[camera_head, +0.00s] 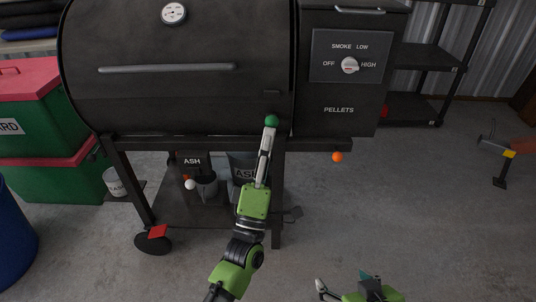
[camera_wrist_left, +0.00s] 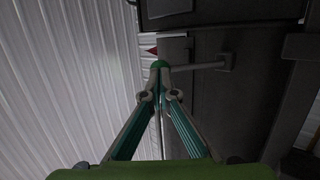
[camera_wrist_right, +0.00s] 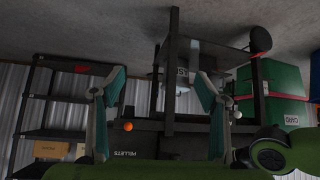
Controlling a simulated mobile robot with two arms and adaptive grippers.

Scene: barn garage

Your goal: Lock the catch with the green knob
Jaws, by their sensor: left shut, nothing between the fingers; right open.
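The green knob (camera_head: 271,121) is at the lower right edge of the black grill's barrel. In the left wrist view the green knob (camera_wrist_left: 159,63) appears at the tips of my fingers, with a grey rod (camera_wrist_left: 200,66) running right to a bracket on the dark body. My left gripper (camera_head: 270,131) is shut and empty, its tips at the knob; I cannot tell whether they touch it. The tips partly hide the knob. My right gripper (camera_head: 343,280) is open and empty, low in front of the grill, and its spread fingers (camera_wrist_right: 160,80) show in the right wrist view.
An orange ball (camera_head: 337,157) sits under the pellet hopper (camera_head: 340,109) and a white ball (camera_head: 190,184) near the ash buckets. Green bins (camera_head: 40,180) and a blue barrel (camera_head: 12,235) stand left. Black shelves stand at back right.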

